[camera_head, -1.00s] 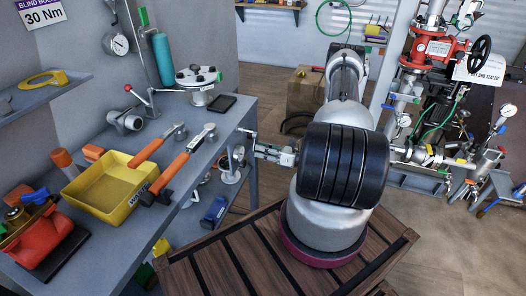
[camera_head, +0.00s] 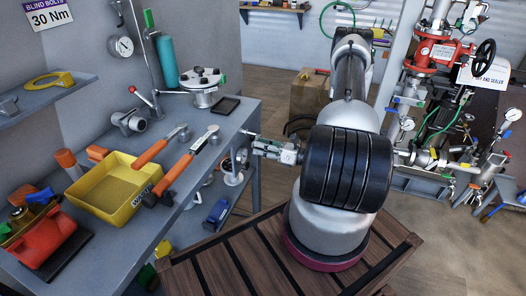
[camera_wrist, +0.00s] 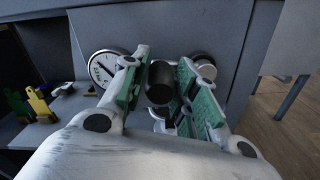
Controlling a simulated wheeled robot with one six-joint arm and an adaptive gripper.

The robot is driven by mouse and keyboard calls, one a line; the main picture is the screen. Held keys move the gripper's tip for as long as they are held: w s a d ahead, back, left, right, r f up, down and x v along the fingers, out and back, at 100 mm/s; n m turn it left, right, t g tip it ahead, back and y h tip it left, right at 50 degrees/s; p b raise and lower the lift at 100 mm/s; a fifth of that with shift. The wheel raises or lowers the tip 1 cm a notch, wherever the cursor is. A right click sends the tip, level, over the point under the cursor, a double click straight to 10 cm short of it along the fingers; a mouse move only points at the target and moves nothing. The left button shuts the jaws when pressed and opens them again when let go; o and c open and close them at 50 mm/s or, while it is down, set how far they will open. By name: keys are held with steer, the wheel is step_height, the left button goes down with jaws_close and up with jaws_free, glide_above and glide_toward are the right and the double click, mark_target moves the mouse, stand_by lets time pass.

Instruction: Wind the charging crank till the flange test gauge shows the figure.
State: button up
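My gripper (camera_head: 257,145) is at the right edge of the bench, just off its side. In the wrist view its two green-padded fingers (camera_wrist: 163,80) stand apart on either side of a dark round crank handle (camera_wrist: 159,84). Narrow gaps seem to show between the pads and the handle, so it looks open around it. A white-faced dial gauge (camera_wrist: 105,67) sits left of the fingers on the bench side; its dark needle shows, but the figures are too small to read. The same gauge (camera_head: 241,155) shows small beside the gripper. The crank's arm is mostly hidden.

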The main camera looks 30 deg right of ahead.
steer(key=shift+o, duration=0.6)
steer(key=shift+s+d, duration=0.15)
steer(key=shift+v, duration=2.8)
steer(key=v, duration=1.2)
